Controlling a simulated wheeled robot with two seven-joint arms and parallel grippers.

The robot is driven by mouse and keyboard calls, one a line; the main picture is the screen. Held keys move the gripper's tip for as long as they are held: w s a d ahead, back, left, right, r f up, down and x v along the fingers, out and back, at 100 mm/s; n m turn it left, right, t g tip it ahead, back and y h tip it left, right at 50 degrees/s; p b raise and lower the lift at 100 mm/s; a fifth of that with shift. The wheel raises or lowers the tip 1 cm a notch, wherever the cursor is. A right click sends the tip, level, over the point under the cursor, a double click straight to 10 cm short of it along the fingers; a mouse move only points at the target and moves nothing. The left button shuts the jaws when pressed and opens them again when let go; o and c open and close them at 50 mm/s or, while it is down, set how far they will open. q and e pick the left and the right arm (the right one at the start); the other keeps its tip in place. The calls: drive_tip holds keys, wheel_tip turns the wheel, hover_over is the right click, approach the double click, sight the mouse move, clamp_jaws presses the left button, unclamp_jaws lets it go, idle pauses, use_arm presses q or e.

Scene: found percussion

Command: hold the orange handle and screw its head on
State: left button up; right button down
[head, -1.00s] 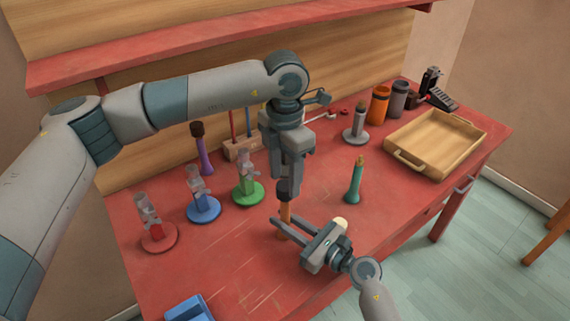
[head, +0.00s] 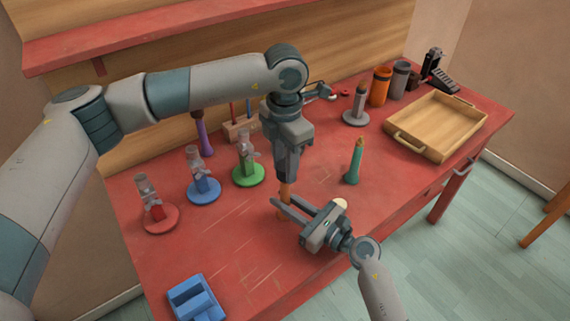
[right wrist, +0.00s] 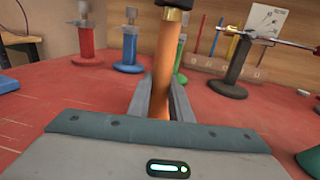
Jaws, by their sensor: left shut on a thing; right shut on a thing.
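The orange handle (head: 285,190) stands upright between the fingers of my right gripper (head: 284,205), which is shut on it. In the right wrist view the handle (right wrist: 163,75) rises between the fingers to a brass collar (right wrist: 172,17). A black piece, its head (right wrist: 178,3), sits directly above the collar, cut off by the top edge. My left gripper (head: 286,174) points straight down over the handle, shut on the head, which its fingers mostly hide in the head view. I cannot tell how far the head is threaded.
A teal handle (head: 353,168) stands to the right. A pale rounded thing (head: 341,204) shows behind my right gripper. Red (head: 158,220), blue (head: 204,191) and green (head: 248,174) stands are at left. A wooden tray (head: 405,142) is at back right; a blue block (head: 185,290) is in front.

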use_arm(q)
drive_tip(key=m, duration=0.4)
drive_tip(key=shift+m, duration=0.3)
drive_tip(key=o, duration=1.2)
drive_tip(key=shift+o, duration=0.2)
wheel_tip(320, 180, up, 12)
use_arm(e)
drive_tip(key=c, duration=1.5)
unclamp_jaws()
drive_tip(key=shift+c, duration=0.2)
drive_tip(key=shift+s+d, duration=0.1)
